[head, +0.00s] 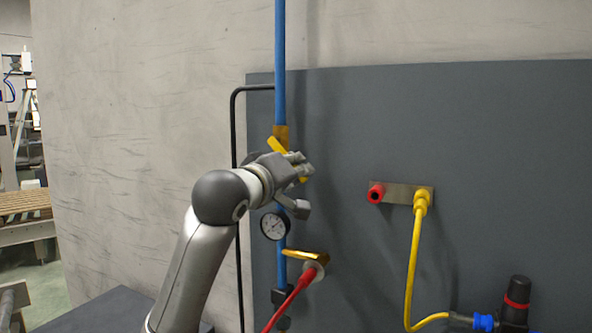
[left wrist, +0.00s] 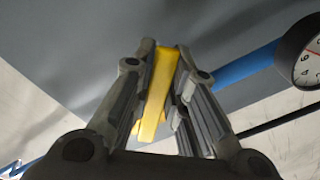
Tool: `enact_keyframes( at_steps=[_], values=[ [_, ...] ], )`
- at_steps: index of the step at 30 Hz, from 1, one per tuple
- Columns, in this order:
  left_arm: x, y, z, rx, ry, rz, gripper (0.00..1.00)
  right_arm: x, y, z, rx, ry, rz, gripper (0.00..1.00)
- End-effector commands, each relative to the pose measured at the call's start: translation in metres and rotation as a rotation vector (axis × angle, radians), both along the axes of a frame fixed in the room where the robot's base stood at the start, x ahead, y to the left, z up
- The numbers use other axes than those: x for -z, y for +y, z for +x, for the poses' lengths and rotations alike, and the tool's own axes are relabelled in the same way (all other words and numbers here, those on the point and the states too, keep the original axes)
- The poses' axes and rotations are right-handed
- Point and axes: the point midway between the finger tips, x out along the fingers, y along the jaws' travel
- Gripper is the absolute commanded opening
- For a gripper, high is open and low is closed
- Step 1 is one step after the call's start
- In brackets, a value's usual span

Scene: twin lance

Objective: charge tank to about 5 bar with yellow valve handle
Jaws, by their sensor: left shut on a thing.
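The yellow valve handle (head: 277,145) sits on the blue vertical pipe (head: 281,60) at a brass valve body, and it slants down to the right. My left gripper (head: 303,170) is shut on the handle's lower part. In the left wrist view the handle (left wrist: 155,100) stands between the two fingers of my left gripper (left wrist: 160,75). The round pressure gauge (head: 275,226) is just below the gripper; its dial shows partly in the left wrist view (left wrist: 312,62), and the reading is too small to tell. No tank is seen. My right gripper is not in view.
On the grey panel (head: 480,110) are a red port (head: 376,194) and a yellow hose (head: 413,260) on a metal plate. A black and red knob (head: 516,300) stands at lower right.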

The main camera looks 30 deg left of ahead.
Motion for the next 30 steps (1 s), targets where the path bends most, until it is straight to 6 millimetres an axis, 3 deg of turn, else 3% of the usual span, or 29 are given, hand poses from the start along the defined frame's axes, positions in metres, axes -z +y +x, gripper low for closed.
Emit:
enact_keyframes(
  at_steps=[1,6,17,23,30],
  values=[
    [0.004,-0.001,0.001,0.003,0.010,-0.002,0.17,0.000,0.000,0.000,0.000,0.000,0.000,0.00],
    [0.003,-0.001,0.001,0.002,0.006,-0.001,0.38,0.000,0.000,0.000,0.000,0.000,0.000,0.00],
    [0.001,0.000,-0.002,0.001,0.002,-0.001,0.38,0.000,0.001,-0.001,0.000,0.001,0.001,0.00],
    [0.000,-0.002,-0.027,0.001,-0.001,0.000,0.38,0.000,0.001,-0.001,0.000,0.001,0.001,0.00],
    [0.000,-0.005,-0.076,0.001,0.000,0.000,0.38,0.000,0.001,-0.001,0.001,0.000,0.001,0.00]
  ],
)
